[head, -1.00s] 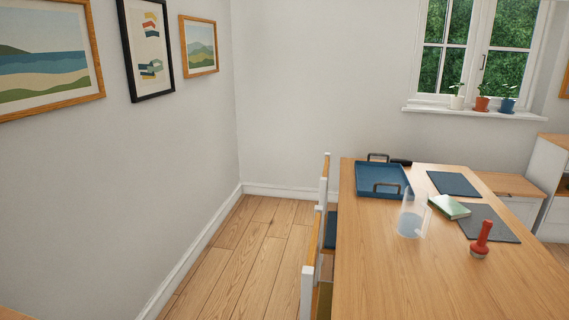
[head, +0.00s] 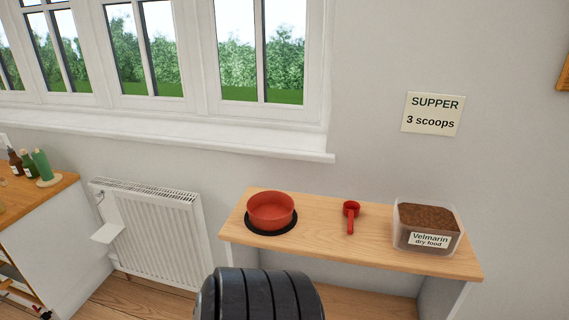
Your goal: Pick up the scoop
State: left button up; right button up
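The scoop (head: 351,214) is small and red, with a round cup and a short handle. It lies on the wooden bench top (head: 322,252) with its handle toward me, between the red bowl (head: 271,210) and the clear tub of dry food (head: 428,226). A black ribbed part at the bottom of the head view seems to be part of my own arm. Neither gripper's fingers show.
The bowl sits on a black round mat (head: 271,233). A wall sign (head: 433,114) reads "SUPPER 3 scoops". A white radiator (head: 152,230) stands left of the bench, and a counter with bottles (head: 41,166) is at the far left. Bare bench top surrounds the scoop.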

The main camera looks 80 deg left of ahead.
aim_at(351, 208)
jog(key=u, duration=2)
